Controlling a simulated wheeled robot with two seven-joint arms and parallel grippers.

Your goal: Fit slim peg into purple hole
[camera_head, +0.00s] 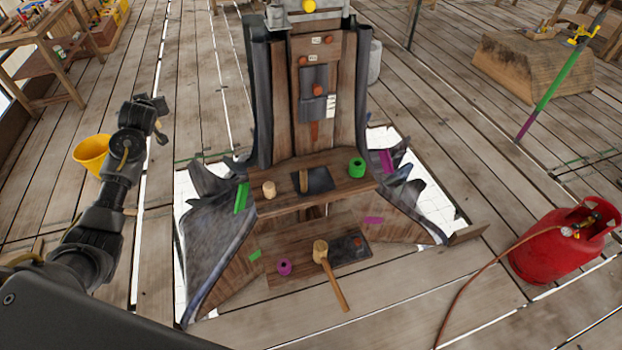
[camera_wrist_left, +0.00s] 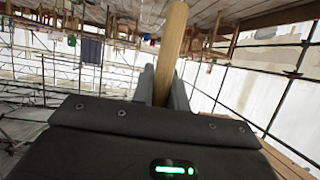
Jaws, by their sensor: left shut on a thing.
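My left gripper (camera_head: 157,122) is raised at the left, well apart from the spire and above the floor. In the left wrist view, the gripper (camera_wrist_left: 163,82) is shut on a slim, pale wooden peg (camera_wrist_left: 172,40) that sticks out past the fingers. A purple ring with a dark hole (camera_head: 284,267) sits on the lower wooden step at the spire's foot. A green ring (camera_head: 357,167) sits on the upper shelf. My right gripper is not in view.
A short wooden peg (camera_head: 269,190) and an upright thin stick on a dark plate (camera_head: 318,183) stand on the upper shelf. A wooden mallet (camera_head: 331,277) lies by the lower step.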

